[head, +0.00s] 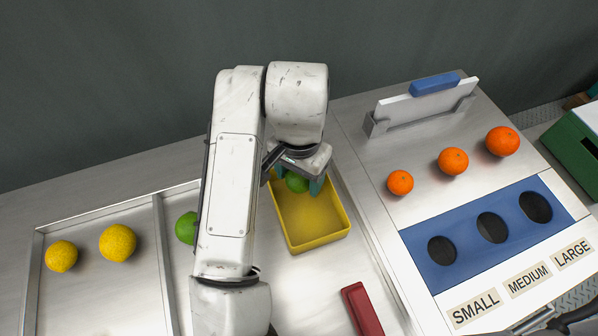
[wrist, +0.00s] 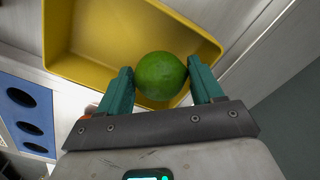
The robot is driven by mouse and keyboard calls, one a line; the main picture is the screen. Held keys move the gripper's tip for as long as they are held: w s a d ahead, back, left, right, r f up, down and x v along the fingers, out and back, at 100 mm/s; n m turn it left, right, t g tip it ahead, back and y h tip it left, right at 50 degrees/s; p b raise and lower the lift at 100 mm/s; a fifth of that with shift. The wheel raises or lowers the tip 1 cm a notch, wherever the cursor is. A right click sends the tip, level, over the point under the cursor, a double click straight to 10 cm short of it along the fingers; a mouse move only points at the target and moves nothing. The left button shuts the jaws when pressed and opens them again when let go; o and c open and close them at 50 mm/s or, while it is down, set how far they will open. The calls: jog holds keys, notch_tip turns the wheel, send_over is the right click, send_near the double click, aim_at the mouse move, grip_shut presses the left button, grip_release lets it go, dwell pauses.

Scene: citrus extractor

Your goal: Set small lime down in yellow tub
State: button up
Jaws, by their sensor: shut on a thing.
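The small lime (wrist: 160,76) is green and sits between the two teal fingers of my gripper (wrist: 161,84) in the wrist view. My gripper is shut on it. In the head view the lime (head: 297,183) shows just under my gripper (head: 304,180), at the far end of the yellow tub (head: 319,240). The tub is rectangular and open, and its visible floor is empty. The wrist view shows the tub (wrist: 85,62) behind the lime. I cannot tell whether the lime touches the tub's floor.
Another green lime (head: 186,228) is partly hidden behind my arm. Two yellow lemons (head: 117,243) lie in the left tray section. A red block (head: 362,309) lies in front of the tub. Three oranges (head: 453,161) and a blue panel with holes (head: 450,268) are at the right.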

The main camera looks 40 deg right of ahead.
jog(key=shift+f, duration=0.1)
dwell(0.3)
jog(key=shift+f+b, duration=0.4)
jog(key=shift+f, duration=0.3)
jog(key=o, duration=1.1)
jog(key=shift+o, duration=0.2)
notch_tip(320, 180, up, 11)
jog(key=shift+f+p, duration=0.1)
jog(key=shift+p, duration=0.45)
